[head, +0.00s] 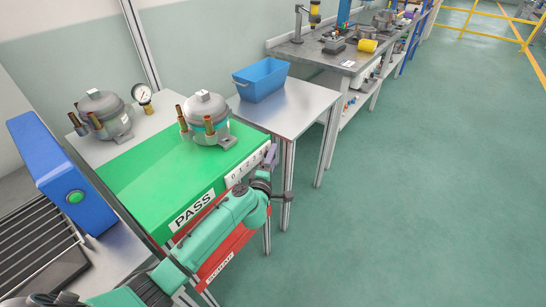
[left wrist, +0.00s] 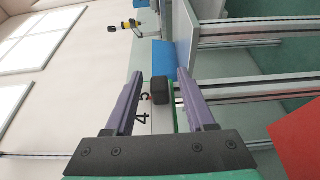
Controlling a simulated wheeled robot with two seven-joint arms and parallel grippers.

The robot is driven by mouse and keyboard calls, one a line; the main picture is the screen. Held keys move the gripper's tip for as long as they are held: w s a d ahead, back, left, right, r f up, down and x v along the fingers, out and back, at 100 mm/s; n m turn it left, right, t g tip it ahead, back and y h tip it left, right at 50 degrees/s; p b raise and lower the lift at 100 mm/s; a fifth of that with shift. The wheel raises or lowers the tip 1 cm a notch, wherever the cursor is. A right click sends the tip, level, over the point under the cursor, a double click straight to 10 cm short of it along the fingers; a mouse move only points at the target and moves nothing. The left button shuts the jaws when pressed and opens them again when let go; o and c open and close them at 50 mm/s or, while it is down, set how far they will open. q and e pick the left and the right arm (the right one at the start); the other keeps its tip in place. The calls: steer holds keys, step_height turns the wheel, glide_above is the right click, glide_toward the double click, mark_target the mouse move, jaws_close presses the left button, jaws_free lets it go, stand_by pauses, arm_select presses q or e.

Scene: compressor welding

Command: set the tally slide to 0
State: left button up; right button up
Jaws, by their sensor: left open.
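The tally scale (head: 238,170), a white strip with black digits from 0 at its left end, runs along the front edge of the green PASS table (head: 140,175). My left gripper (head: 271,156) is at the strip's right end and hides the digits there. In the left wrist view the black slide knob (left wrist: 161,91) sits between the open purple fingers (left wrist: 161,80), with gaps on both sides. A 4 and part of another digit, likely 5, show beside the knob with a small red mark. My right gripper is out of view.
A compressor (head: 207,120) stands on the green table, with another (head: 103,113) and a gauge (head: 142,95) behind. A blue bin (head: 261,79) sits on the grey table to the right. A red SCRAP panel (head: 228,250) is below. The floor at right is clear.

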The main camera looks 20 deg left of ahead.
arm_select(q)
steer(key=shift+w, duration=0.3)
jaws_close()
stand_by(1.2)
